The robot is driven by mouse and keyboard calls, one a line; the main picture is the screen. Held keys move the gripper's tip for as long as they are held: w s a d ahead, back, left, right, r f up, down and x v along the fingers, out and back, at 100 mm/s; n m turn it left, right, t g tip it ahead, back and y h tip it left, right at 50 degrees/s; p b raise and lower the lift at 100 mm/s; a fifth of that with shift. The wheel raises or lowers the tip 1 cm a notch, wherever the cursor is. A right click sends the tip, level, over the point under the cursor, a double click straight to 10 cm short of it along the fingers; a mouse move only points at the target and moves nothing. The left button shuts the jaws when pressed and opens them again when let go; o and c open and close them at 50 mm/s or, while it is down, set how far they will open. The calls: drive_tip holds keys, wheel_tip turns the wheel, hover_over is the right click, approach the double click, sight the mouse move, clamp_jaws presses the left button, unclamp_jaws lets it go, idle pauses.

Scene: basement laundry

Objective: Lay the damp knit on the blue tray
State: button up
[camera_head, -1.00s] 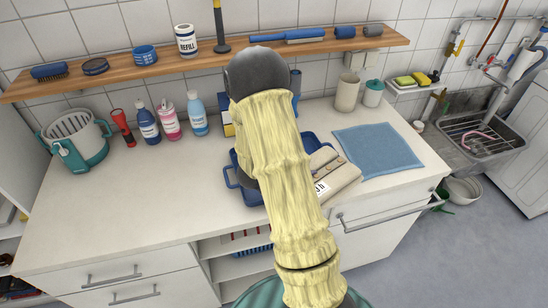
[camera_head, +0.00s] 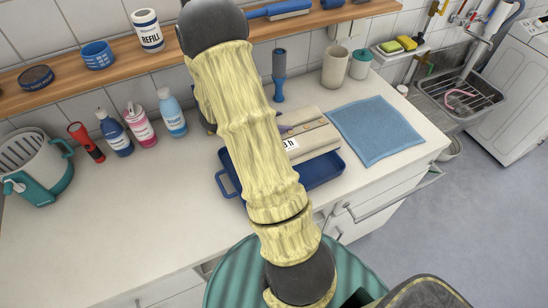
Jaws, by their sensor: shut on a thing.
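The knit (camera_head: 314,140) is a folded beige piece with a row of buttons and a white label ending in "h". In the head view it shows to the right of my arm, over the back right part of the blue tray (camera_head: 322,176). I cannot tell whether it rests on the tray or is held just above it. The tray's front right rim and its left handle show; my yellow-sleeved arm covers its middle. My gripper is hidden behind the arm, and so is the left part of the knit.
A blue cloth (camera_head: 375,130) lies right of the tray. A dark-handled blue tool (camera_head: 279,76) and a beige cup (camera_head: 336,67) stand behind. Bottles (camera_head: 140,126), a red flashlight (camera_head: 87,142) and a teal-white basket (camera_head: 35,165) stand left. The left front counter is clear.

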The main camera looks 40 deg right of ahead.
drive_tip(key=shift+s+r, duration=0.1)
drive_tip(key=shift+f, duration=2.95)
drive_tip(key=shift+f+p, duration=0.4)
drive_tip(key=shift+f, duration=1.75)
drive_tip(key=o, duration=1.3)
drive_tip(key=shift+c, duration=0.2)
